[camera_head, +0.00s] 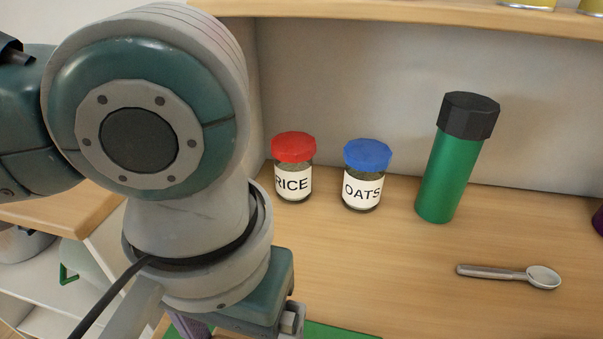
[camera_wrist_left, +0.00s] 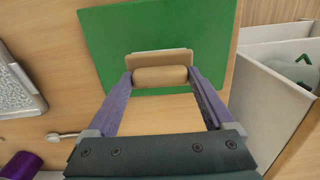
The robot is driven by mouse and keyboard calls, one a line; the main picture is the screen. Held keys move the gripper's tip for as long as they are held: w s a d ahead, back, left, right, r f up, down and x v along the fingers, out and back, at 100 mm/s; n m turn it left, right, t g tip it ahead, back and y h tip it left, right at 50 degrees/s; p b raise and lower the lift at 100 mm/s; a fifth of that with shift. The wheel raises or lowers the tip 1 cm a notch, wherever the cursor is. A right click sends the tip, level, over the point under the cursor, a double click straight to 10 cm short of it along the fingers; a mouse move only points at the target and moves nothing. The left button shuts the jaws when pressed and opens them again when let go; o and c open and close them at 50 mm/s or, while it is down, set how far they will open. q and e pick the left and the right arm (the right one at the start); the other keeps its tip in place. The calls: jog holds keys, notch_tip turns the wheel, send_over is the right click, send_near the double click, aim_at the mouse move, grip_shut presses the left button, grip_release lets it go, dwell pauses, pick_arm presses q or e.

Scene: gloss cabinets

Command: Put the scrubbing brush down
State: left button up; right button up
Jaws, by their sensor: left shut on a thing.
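The scrubbing brush (camera_wrist_left: 160,57) shows in the left wrist view as a tan block with a rounded grip. My left gripper (camera_wrist_left: 160,78) is shut on it, with a purple finger at each side. The brush is over the green board (camera_wrist_left: 108,45); I cannot tell whether it touches the board. In the head view my left arm hides the brush and most of the board, and only a green strip (camera_head: 335,330) shows at the bottom. My right gripper is in neither view.
On the wooden counter stand a red-lidded rice jar (camera_head: 293,165), a blue-lidded oats jar (camera_head: 365,175) and a tall green bottle (camera_head: 447,170). A metal spoon (camera_head: 508,275) lies in front of them. A grater-like metal thing (camera_wrist_left: 18,90) lies left in the wrist view.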

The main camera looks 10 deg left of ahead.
pick_arm(q)
jog(key=shift+f+b, duration=0.45)
jog(key=shift+f, duration=1.45)
jog(key=shift+f, duration=0.1)
jog(key=o, duration=0.9)
